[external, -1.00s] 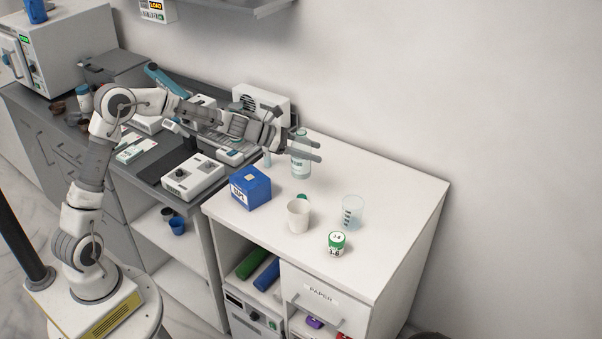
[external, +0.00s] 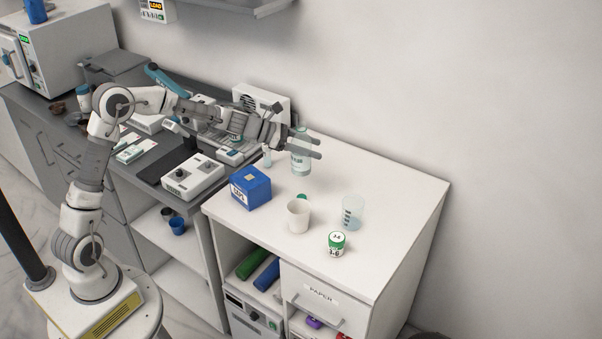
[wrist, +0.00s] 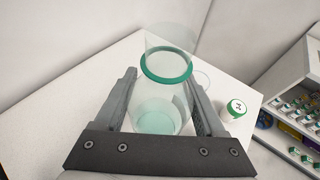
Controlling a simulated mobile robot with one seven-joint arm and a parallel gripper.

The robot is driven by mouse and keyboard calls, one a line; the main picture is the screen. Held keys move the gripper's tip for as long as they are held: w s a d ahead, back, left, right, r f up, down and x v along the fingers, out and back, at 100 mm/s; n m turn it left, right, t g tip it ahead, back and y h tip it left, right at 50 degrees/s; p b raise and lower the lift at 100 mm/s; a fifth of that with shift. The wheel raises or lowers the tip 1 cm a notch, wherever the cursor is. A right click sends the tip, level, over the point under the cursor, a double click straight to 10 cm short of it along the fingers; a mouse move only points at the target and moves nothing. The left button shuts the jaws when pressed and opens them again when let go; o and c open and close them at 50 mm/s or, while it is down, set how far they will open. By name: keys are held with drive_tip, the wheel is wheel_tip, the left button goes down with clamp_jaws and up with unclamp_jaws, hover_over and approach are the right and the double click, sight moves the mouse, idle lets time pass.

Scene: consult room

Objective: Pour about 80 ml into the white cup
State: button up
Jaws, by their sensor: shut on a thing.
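My gripper (external: 308,147) is shut on a clear bottle (external: 300,166) above the back left of the white counter. In the wrist view the bottle (wrist: 160,100) stands between the two fingers and has a green ring near its neck. Pale liquid shows low inside it. The bottle looks upright; I cannot tell whether its base touches the counter. The white cup (external: 298,217) stands upright on the counter, in front of the bottle and apart from it. I cannot make the cup out in the wrist view.
A clear graduated beaker (external: 353,211) stands right of the cup. A green-lidded jar (external: 336,245) stands near the front edge and shows in the wrist view (wrist: 236,108). A blue box (external: 250,188) stands left of the cup. The counter's right part is clear.

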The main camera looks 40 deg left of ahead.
sight(305, 132)
wheel_tip(305, 132, up, 4)
drive_tip(key=shift+r, duration=0.15)
drive_tip(key=s+d+b, duration=0.5)
drive_tip(key=s+b, duration=0.5)
drive_tip(key=s+d+b, duration=0.5)
drive_tip(key=s+b, duration=0.4)
drive_tip(key=b, duration=0.2)
wheel_tip(305, 132, down, 15)
drive_tip(key=shift+a+p, duration=0.25)
drive_tip(key=shift+p, duration=0.2)
drive_tip(key=shift+r+p, duration=0.2)
drive_tip(key=shift+p, duration=0.6)
